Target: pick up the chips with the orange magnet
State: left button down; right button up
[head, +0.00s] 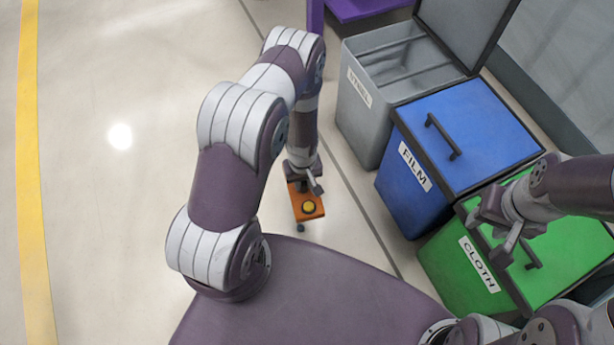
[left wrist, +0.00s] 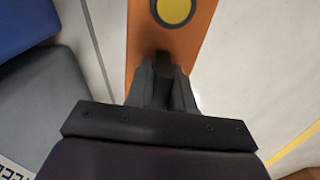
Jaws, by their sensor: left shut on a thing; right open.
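The orange magnet (head: 307,213) is a flat orange block with a yellow round button on top, above the floor in the head view. It also shows in the left wrist view (left wrist: 143,32), running up from between the fingers. I make out no chips. My right gripper (head: 487,236) is open and empty over the green bin.
A grey bin (head: 362,120) marked STEEL stands with its lid up. A blue bin (head: 402,185) marked FILM and a green bin (head: 450,275) marked CLOTH have shut lids with black handles. A purple frame (head: 360,8) is at the back. The floor at left is clear.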

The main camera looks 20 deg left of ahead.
pick_arm(q)
jog(key=n+b, duration=0.2)
jog(key=b, duration=0.6)
send_over(301, 228)
jog(key=w+a, duration=0.1)
jog(key=w, duration=0.2)
notch_tip(301, 228, down, 11)
notch_tip(301, 228, down, 9)
jog(key=b, duration=0.7)
jog(key=shift+a+r, duration=0.15)
jog(key=shift+r, duration=0.05)
pick_arm(e)
notch_tip(301, 228, down, 18)
jog(key=shift+f, duration=0.25)
pick_arm(q)
jog(key=shift+w+f+b, duration=0.1)
jog(key=shift+f+b, duration=0.55)
jog(key=shift+b, duration=0.05)
pick_arm(e)
jog(key=shift+f, duration=0.45)
pick_arm(q)
jog(key=shift+f+t, duration=0.1)
jog(key=shift+t, duration=0.2)
jog(key=shift+f, duration=0.15)
pick_arm(e)
jog(key=shift+f, duration=0.2)
jog(key=shift+r, duration=0.15)
